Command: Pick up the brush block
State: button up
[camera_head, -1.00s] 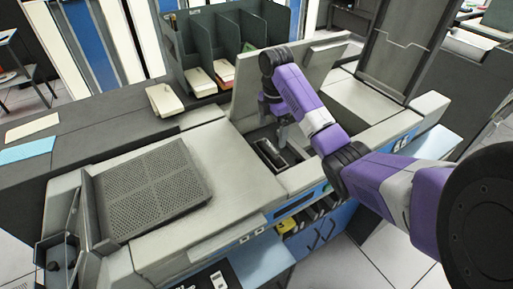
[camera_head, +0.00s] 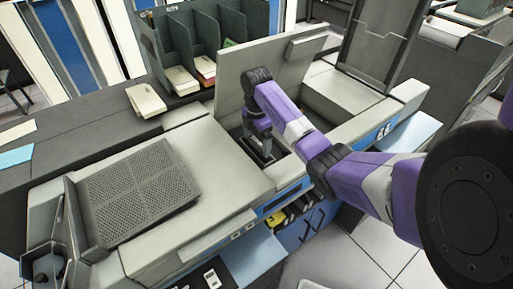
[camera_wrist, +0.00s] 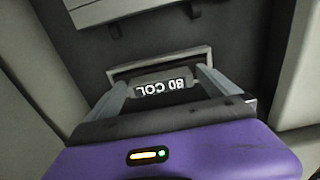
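The brush block (camera_wrist: 163,87) is a dark grey block with white "80 COL" lettering, upside down in the wrist view. It sits in a light-framed slot in the dark recess of the machine. My gripper (camera_wrist: 163,78) points down into this recess with its two fingers wide apart, one on each side of the block. The fingertips are very near its ends; I cannot tell whether they touch. In the head view my gripper (camera_head: 262,150) is down in the open bay and mostly hides the block.
The raised lid (camera_head: 262,75) stands open just behind the gripper. The machine's pale cover (camera_head: 215,165) borders the bay on the left. A perforated plate (camera_head: 140,190) is farther left. Card trays (camera_head: 146,100) and a dark divided rack (camera_head: 207,42) stand behind.

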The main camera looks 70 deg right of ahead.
jog(key=c, duration=1.4)
jog(key=shift+r, duration=0.1)
